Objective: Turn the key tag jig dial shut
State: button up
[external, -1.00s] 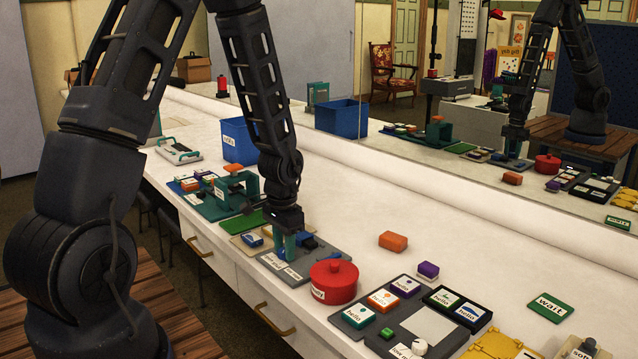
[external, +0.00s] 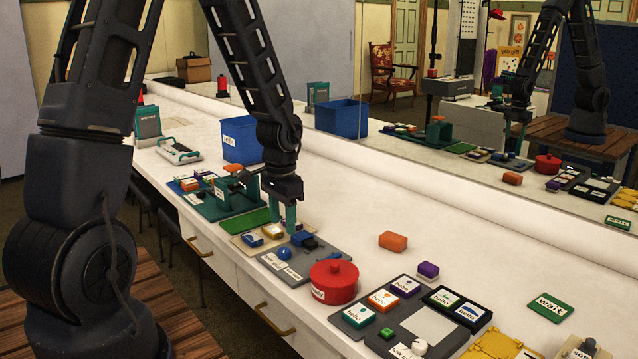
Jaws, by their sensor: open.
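A grey jig plate (external: 318,258) with white labels too small to read for certain lies on the white counter, left of the red lidded pot. It looks like the key tag jig. A round blue knob (external: 284,253), probably its dial, stands near the plate's left side; I cannot tell its turn position. A dark blue block (external: 306,240) sits at the plate's back. My gripper (external: 282,221) points down with its teal fingers apart and empty, above the plate's back left edge and apart from the knob.
A red pot (external: 334,282) stands close right of the plate. A tan board (external: 240,241) with blue and yellow pieces lies left, beyond it a green clamp fixture (external: 222,204). A blue bin (external: 241,140) is farther back. The counter behind the plate is clear.

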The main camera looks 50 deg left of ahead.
aim_at(284, 250)
jog(key=shift+r, duration=1.65)
jog(key=shift+s+f+n, duration=0.1)
jog(key=shift+f+n, duration=0.1)
jog(key=shift+n, duration=0.1)
jog(key=shift+r+n, duration=0.15)
jog(key=shift+n, duration=0.25)
notch_tip(284, 250, down, 11)
jog(key=shift+r, duration=0.1)
